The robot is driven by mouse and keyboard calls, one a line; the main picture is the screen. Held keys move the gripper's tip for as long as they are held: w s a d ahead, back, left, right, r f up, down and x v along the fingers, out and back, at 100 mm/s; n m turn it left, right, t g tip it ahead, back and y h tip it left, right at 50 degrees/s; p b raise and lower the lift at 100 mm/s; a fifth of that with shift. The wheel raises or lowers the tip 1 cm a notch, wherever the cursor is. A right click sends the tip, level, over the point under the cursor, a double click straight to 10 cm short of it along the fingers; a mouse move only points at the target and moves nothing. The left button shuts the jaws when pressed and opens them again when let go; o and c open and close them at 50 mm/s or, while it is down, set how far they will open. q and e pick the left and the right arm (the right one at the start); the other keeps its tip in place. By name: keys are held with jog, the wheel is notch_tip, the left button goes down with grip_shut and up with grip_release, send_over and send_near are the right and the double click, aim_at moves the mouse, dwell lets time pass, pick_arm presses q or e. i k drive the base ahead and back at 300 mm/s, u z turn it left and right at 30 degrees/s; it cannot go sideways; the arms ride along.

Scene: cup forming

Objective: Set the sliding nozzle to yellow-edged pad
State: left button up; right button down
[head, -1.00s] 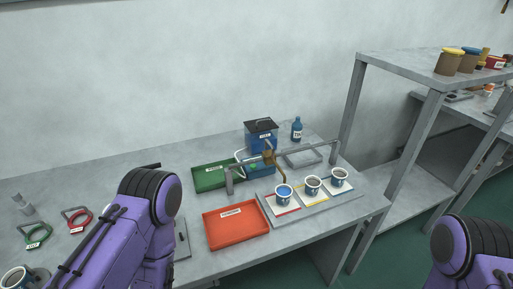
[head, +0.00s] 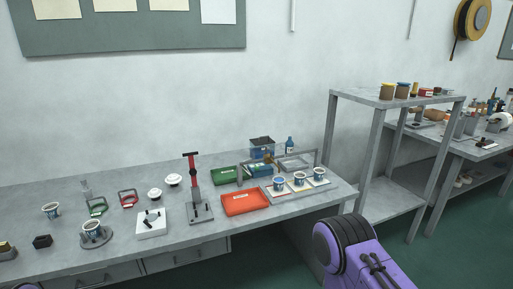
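The sliding nozzle (head: 268,158) is a small brownish block on a grey rail (head: 295,155) at the back right of the bench. It sits toward the left part of the rail, behind and left of the cups. Three blue-and-white cups stand in a row on pads: the left cup (head: 279,183) on a red-edged pad, the middle cup (head: 299,178) on the yellow-edged pad (head: 302,190), the right cup (head: 319,174) on a third pad whose edge colour is unclear. Neither gripper is in view; only a purple link of mine shows at the lower right.
An orange tray (head: 244,204) and a green tray (head: 227,177) lie left of the pads. A red-handled press (head: 193,180) stands farther left. A blue container (head: 262,145) and bottle (head: 289,145) stand behind the rail. A grey shelf (head: 385,100) stands to the right.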

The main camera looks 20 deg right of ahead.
aim_at(268, 157)
jog(key=z, duration=0.6)
jog(key=i, duration=0.7)
jog(key=z, duration=0.4)
